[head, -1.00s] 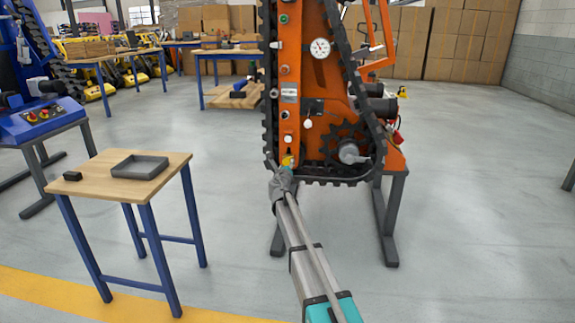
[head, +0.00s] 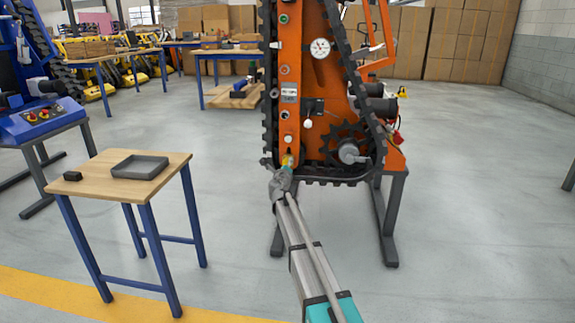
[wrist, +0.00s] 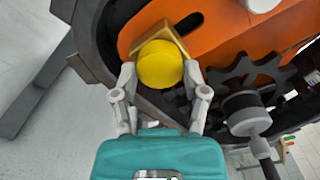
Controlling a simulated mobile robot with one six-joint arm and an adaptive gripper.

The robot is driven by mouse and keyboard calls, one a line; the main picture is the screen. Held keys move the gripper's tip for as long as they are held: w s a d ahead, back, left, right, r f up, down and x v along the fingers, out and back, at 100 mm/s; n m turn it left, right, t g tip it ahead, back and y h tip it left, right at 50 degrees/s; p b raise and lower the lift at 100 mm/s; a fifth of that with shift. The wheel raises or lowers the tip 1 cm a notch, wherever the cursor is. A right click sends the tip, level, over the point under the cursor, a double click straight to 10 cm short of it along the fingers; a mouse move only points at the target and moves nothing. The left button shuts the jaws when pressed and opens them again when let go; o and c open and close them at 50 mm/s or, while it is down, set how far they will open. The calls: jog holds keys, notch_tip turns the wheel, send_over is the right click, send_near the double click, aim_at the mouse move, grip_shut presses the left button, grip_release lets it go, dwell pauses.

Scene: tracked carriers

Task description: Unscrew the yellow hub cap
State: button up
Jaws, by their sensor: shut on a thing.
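The yellow hub cap (wrist: 160,64) is a round cap low on the orange tracked carrier (head: 330,100). In the head view a bit of the yellow cap (head: 287,161) shows at the lower left of the carrier's side, just above my gripper (head: 285,172). In the wrist view my gripper (wrist: 160,88) has a finger on each side of the cap and is shut on it. A brass-coloured angular piece (wrist: 170,35) shows behind the cap. The far parts of the fingertips are partly hidden by the cap.
A black toothed sprocket (wrist: 250,85) and the dark track (wrist: 95,40) lie close beside my gripper. A small wooden table (head: 105,190) with a grey tray (head: 140,166) and a black block (head: 73,176) stands at the left. The floor between is clear.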

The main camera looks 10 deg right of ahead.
jog(key=shift+n, duration=1.6)
jog(key=o, duration=0.9)
jog(key=shift+o, duration=0.2)
jog(key=shift+m, duration=0.3)
jog(key=shift+m, duration=4.6)
